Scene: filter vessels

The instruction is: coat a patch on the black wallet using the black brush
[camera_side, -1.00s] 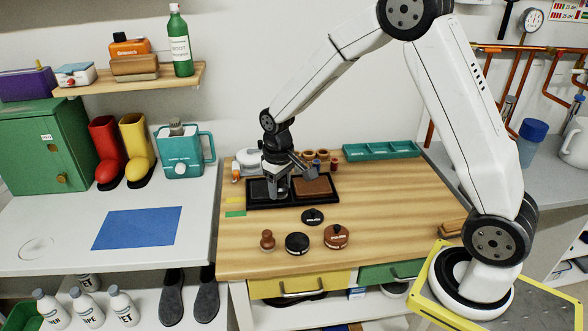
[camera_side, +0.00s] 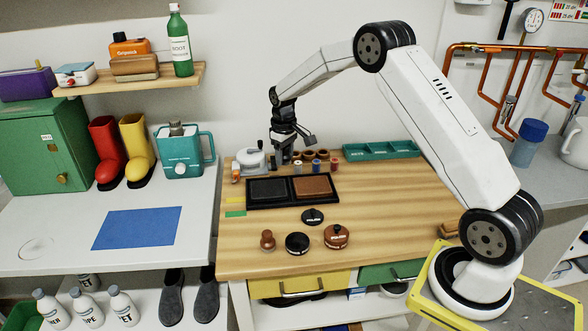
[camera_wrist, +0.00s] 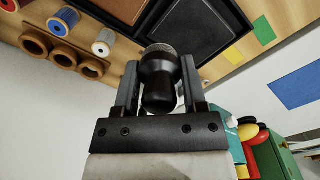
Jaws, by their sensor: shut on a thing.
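My gripper (camera_side: 285,158) is above the back edge of the wooden bench, behind the black tray. In the wrist view my gripper (camera_wrist: 160,85) is shut on the black brush (camera_wrist: 160,85), a dark rounded handle with a greyish rim at its far end. The brush is hard to make out in the side view. A flat black panel, likely the black wallet (camera_side: 268,190), lies in the left half of the tray, apart from the gripper. I cannot tell whether its surface carries a coated patch. A brown panel (camera_side: 312,186) lies in the right half.
A black tin (camera_side: 297,242), brown tin (camera_side: 337,236), black lid (camera_side: 312,216) and brown-knobbed item (camera_side: 267,240) stand in front of the tray. Spools and brown rings (camera_wrist: 60,50) are behind it, near the gripper. A teal compartment tray (camera_side: 380,150) is at the back right.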

